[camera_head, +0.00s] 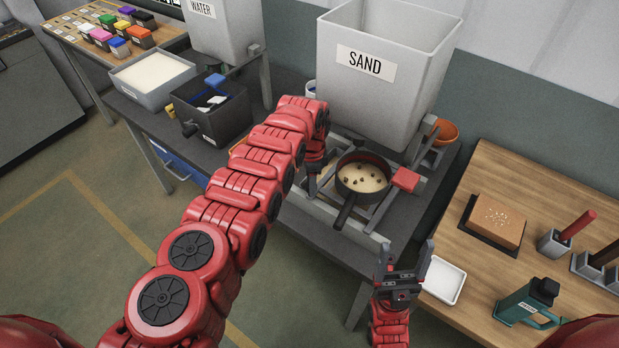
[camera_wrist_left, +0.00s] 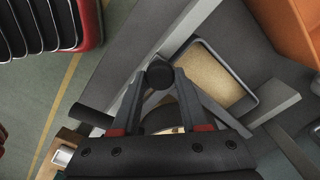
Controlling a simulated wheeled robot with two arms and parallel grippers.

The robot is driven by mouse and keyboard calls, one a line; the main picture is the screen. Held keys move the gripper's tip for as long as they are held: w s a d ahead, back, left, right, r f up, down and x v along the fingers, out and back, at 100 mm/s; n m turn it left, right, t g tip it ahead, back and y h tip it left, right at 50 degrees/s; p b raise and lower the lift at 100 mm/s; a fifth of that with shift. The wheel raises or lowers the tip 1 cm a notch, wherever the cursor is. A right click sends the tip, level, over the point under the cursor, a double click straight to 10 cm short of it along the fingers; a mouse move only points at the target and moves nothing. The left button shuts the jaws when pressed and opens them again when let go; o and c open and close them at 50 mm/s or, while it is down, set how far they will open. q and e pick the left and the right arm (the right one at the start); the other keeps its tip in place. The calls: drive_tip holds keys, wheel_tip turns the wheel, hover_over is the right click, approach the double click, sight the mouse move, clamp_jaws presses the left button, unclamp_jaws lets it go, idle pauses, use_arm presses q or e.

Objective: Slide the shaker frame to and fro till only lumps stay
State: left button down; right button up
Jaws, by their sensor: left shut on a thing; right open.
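The shaker frame (camera_head: 385,209) sits on the dark bench below the sand hopper, with a red block at its right end. A round dark pan (camera_head: 347,200) rests in it, holding pale sand with several brown lumps on top. My left gripper (camera_head: 316,165) is at the frame's left side, mostly hidden by my own arm. In the left wrist view my left gripper (camera_wrist_left: 160,80) is shut on a dark round knob (camera_wrist_left: 160,73). Below it lies a tray of sand (camera_wrist_left: 220,78). My right gripper (camera_head: 405,265) is open and empty, in front of the bench.
The grey sand hopper (camera_head: 385,98) stands close behind the pan. An orange bowl (camera_head: 442,131) is right of it. A wooden table at right holds a brown block (camera_head: 494,222), a white tray (camera_head: 444,280) and a teal tool (camera_head: 525,305). A dark bin (camera_head: 212,115) stands left.

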use_arm(q)
drive_tip(key=shift+c, duration=2.1)
unclamp_jaws()
drive_tip(key=shift+a, duration=0.1)
drive_tip(key=shift+w+r, duration=0.1)
drive_tip(key=shift+r, duration=0.5)
wheel_tip(320, 180, up, 16)
drive_tip(key=b, duration=0.5)
